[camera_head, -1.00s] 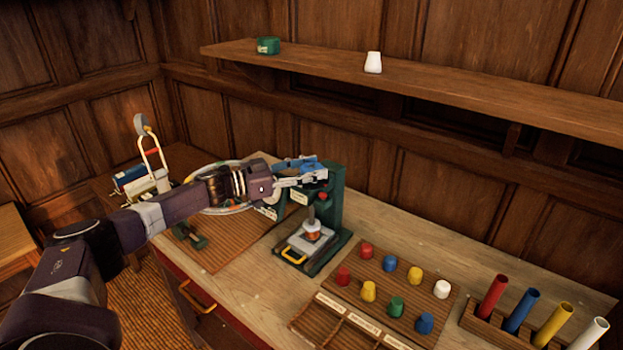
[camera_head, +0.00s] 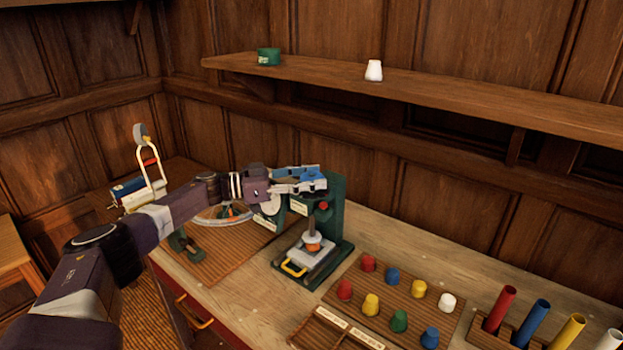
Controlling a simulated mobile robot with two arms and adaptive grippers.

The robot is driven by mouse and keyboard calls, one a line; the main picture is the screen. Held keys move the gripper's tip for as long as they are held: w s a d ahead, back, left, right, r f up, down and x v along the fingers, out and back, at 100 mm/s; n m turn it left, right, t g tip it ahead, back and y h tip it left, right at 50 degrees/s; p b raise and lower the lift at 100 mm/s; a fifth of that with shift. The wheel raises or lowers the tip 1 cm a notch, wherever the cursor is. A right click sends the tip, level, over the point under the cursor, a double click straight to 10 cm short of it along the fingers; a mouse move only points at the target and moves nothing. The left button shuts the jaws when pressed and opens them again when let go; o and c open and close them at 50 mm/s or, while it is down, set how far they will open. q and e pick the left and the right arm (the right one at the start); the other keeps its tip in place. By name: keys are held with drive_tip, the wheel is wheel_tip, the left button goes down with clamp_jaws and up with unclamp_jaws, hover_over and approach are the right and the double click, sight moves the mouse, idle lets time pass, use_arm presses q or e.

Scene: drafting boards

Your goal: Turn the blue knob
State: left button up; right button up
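The blue knob (camera_head: 313,174) is at the top of a dark green press-like machine (camera_head: 337,200) on the workbench. My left gripper (camera_head: 316,179) reaches in from the left at the height of the knob. Its fingers lie along the knob and partly cover it. I cannot tell whether they grip it or stand open around it. Below the knob, the machine has a small red part (camera_head: 323,206), a plunger over an orange-brown piece (camera_head: 312,243), and a yellow handle (camera_head: 294,269) at its base. My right gripper is not in view.
Right of the machine, a wooden board (camera_head: 385,283) holds several coloured pegs, and a rack (camera_head: 487,325) holds tall coloured tubes. A shelf (camera_head: 450,95) with a green container (camera_head: 268,57) and white cup (camera_head: 374,70) is above. A wire-handled device (camera_head: 150,184) stands left.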

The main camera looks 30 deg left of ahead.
use_arm(q)
drive_tip(key=o, duration=0.4)
drive_tip(key=shift+c, duration=0.2)
drive_tip(key=v, duration=1.2)
